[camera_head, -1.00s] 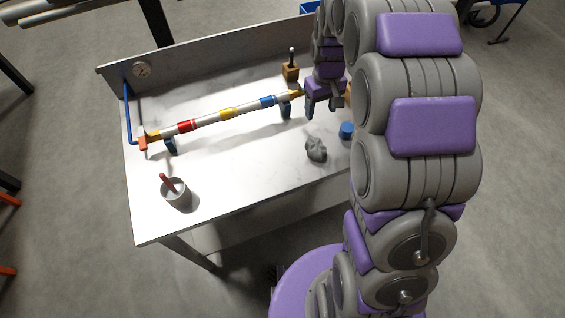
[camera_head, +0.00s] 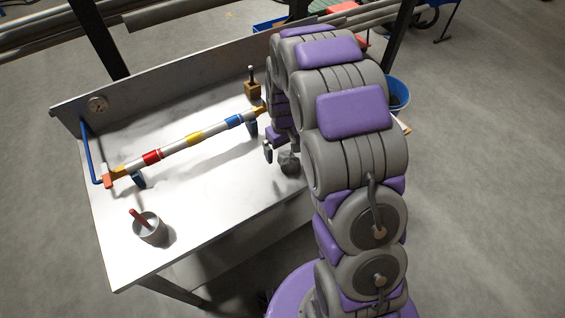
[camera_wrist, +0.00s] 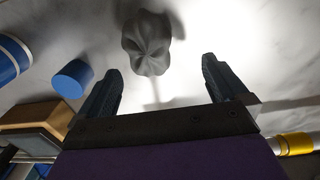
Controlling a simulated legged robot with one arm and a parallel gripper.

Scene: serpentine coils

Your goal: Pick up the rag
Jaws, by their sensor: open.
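The rag (camera_head: 289,163) is a grey crumpled lump on the metal table (camera_head: 205,215), near its right end and partly behind my arm in the head view. In the wrist view the rag (camera_wrist: 147,42) lies ahead of my gripper (camera_wrist: 158,82), roughly centred between the two dark fingers and beyond their tips. The fingers are spread wide with nothing between them. In the head view my gripper (camera_head: 267,150) is close to the rag, and part of it is hidden by my arm.
A striped pipe (camera_head: 185,142) rests on supports behind. A blue cylinder (camera_wrist: 73,78) stands left of the fingers in the wrist view. A grey cup (camera_head: 150,229) with a red handle is at front left, and a wooden block (camera_head: 253,90) is at the back. The front middle is clear.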

